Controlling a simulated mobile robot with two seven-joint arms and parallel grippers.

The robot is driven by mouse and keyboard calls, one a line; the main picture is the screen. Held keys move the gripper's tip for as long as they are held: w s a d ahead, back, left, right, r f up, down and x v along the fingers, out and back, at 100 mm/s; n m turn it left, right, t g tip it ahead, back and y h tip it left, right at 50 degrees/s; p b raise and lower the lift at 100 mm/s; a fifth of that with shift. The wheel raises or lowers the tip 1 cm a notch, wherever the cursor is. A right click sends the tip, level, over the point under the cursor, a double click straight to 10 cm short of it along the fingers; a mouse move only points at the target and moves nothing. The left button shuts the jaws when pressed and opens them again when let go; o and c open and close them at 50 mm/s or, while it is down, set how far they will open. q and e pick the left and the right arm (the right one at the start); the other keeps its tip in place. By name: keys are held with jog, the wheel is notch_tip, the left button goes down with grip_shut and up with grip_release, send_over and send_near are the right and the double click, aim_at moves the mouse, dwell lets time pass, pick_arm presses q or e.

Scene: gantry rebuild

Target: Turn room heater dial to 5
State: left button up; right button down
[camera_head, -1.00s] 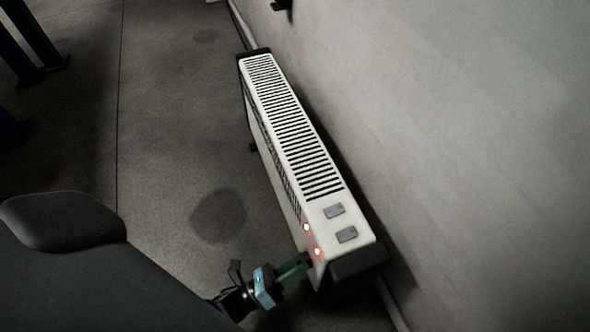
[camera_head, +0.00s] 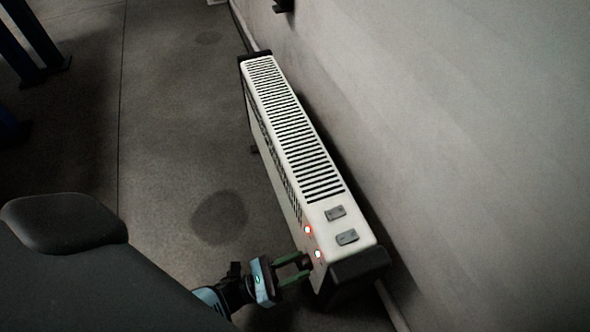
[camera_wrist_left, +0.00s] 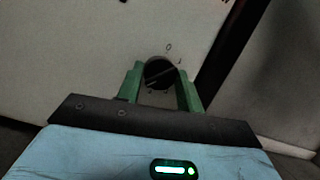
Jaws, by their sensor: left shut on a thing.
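The white room heater (camera_head: 290,130) stands along the wall, with a slotted top and black end caps. Its round dark dial (camera_wrist_left: 158,72) is on the front panel in the left wrist view, with small markings around it that are too small to read surely. My left gripper (camera_head: 301,267) reaches the near end of the heater's front face. In the left wrist view its green fingers (camera_wrist_left: 160,84) are on both sides of the dial, shut on it. My right gripper is not in view.
Two grey switches (camera_head: 341,225) are on the heater's top, and two red lights (camera_head: 308,230) glow by its front edge. The wall (camera_head: 450,130) is close behind the heater. The floor (camera_head: 170,130) in front is open. Dark blue posts (camera_head: 30,50) stand at the far left.

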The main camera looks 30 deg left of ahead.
pick_arm(q)
jog(key=shift+d, duration=0.1)
dwell(0.3)
jog(key=o, duration=1)
jog(key=shift+v, duration=3.9)
jog(key=shift+w, duration=0.1)
